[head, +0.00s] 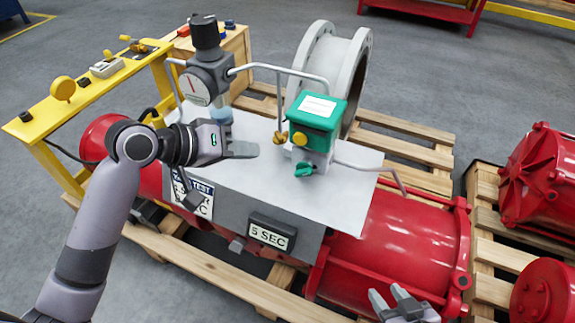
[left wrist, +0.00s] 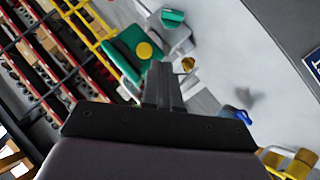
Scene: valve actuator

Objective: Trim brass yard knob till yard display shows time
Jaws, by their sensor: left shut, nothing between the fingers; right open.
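A small brass knob (head: 279,138) sits on the left side of the green-topped valve box (head: 317,112); it also shows in the left wrist view (left wrist: 188,65), just right of the fingertips. My left gripper (head: 246,149) is shut and empty, its tips pointing at the brass knob from the left, with a small gap. Its shut fingers show in the left wrist view (left wrist: 160,75). A dark plate reading "5 SEC" (head: 268,236) is on the front of the grey panel. A second sign (head: 194,196) reads "TEST" and "SEC", partly hidden by my left arm. My right gripper (head: 400,301) is open at the bottom edge.
A yellow button (head: 300,139) and green handle (head: 303,170) are on the valve box. A gauge regulator (head: 206,75) with a black cap and grey pipes stands behind my left gripper. A red cylinder (head: 390,245) lies on a wooden pallet. A yellow bench (head: 50,120) is at left.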

